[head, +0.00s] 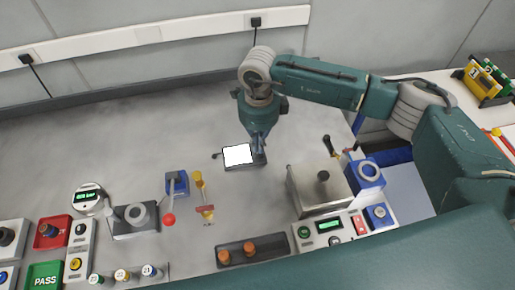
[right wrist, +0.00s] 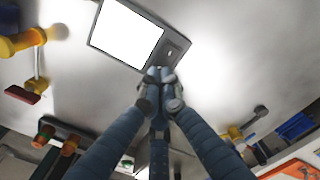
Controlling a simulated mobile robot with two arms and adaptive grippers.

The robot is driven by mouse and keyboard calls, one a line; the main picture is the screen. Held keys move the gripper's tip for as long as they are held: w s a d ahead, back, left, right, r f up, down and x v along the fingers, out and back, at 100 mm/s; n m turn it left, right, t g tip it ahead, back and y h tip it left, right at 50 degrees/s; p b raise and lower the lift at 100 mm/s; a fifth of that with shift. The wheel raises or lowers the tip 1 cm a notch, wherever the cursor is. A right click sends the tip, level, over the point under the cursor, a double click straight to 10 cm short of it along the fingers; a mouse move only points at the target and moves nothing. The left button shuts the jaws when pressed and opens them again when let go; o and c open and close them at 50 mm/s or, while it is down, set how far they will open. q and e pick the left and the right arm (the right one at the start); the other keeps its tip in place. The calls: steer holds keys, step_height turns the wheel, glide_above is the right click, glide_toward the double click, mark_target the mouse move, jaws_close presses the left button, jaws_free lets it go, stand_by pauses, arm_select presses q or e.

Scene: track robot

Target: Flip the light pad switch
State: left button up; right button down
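The light pad (head: 238,155) lies on the grey bench, a dark-framed slab with a bright white face that looks lit. It also shows at the top of the right wrist view (right wrist: 127,33). Its small switch (right wrist: 171,52) sits on the grey frame beside the white face. My right gripper (head: 260,143) points down over the pad's right end. In the right wrist view its fingertips (right wrist: 162,76) are together with nothing between them, at the frame's edge close to the switch. I cannot tell whether they touch the pad. My left gripper is not in view.
A metal box (head: 318,190) with a black knob stands right of the pad, a blue device (head: 367,173) beyond it. Yellow and red valve parts (head: 199,190) and a blue switch box (head: 177,183) stand nearer, to the left.

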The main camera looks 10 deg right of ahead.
steer(key=shift+f+b, duration=0.95)
steer(key=shift+f, duration=0.2)
steer(key=shift+s+r, duration=0.1)
stand_by(0.3)
steer(key=shift+r+p, duration=0.5)
steer(key=shift+r, duration=0.25)
steer(key=shift+r+p, duration=1.05)
steer(key=shift+r, duration=1.65)
